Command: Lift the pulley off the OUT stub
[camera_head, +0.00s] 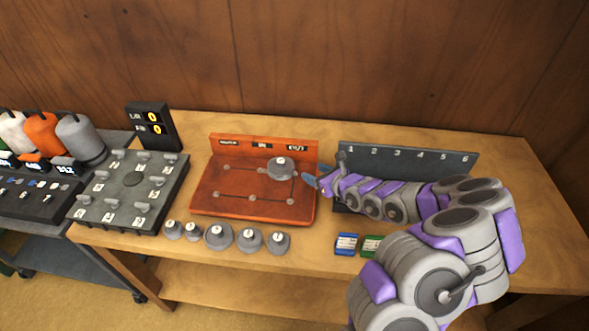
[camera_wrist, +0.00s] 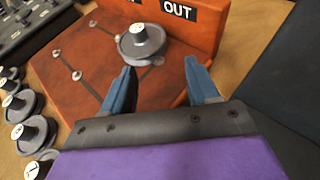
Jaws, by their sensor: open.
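A grey pulley with a white-topped knob (camera_head: 282,167) sits at the upper right of the orange board (camera_head: 225,203), near its back wall. In the wrist view the same pulley (camera_wrist: 141,42) lies in front of the OUT label (camera_wrist: 178,10), and it hides whatever stub is under it. My gripper (camera_wrist: 163,80) is open with two blue fingers. The fingers point toward the board and stand short of the pulley, with nothing between them. In the head view my gripper (camera_head: 313,180) is just right of the pulley, over the board's right edge.
Several loose grey pulleys (camera_head: 219,235) stand along the table's front edge. A dark pegged panel (camera_head: 133,183) is at left. A numbered dark rack (camera_head: 408,160) stands at right, partly behind my arm. Blue (camera_head: 346,243) and green (camera_head: 371,245) boxes lie in front.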

